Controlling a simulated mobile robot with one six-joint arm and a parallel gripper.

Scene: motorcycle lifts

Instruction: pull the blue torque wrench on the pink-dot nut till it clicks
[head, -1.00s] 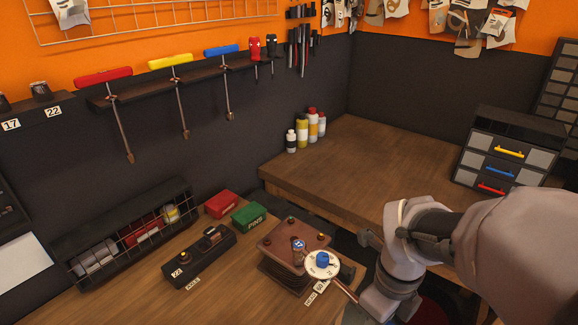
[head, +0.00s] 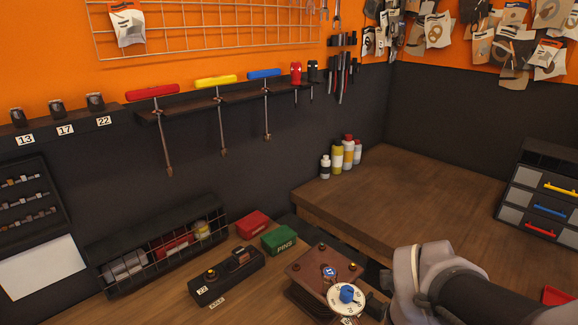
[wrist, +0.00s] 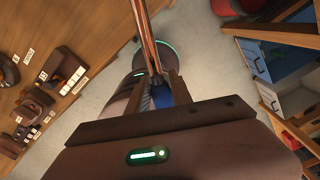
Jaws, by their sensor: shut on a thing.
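My gripper (wrist: 162,88) is shut on the blue handle (wrist: 184,94) of a torque wrench in the wrist view. Its coppery shaft (wrist: 146,38) runs from the jaws to the upper edge. In the head view a white dial with a blue knob (head: 347,294), apparently the wrench's head, sits over the near part of a brown block (head: 306,264). Brass-coloured nuts (head: 322,246) and a blue disc marked 17 (head: 329,272) show on the block. No pink dot is visible; what lies under the dial is hidden.
A black holder marked 22 (head: 228,276), a green PINS box (head: 279,241) and a red box (head: 252,224) stand beside the block. Red, yellow and blue-handled tools (head: 264,73) hang on the wall.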

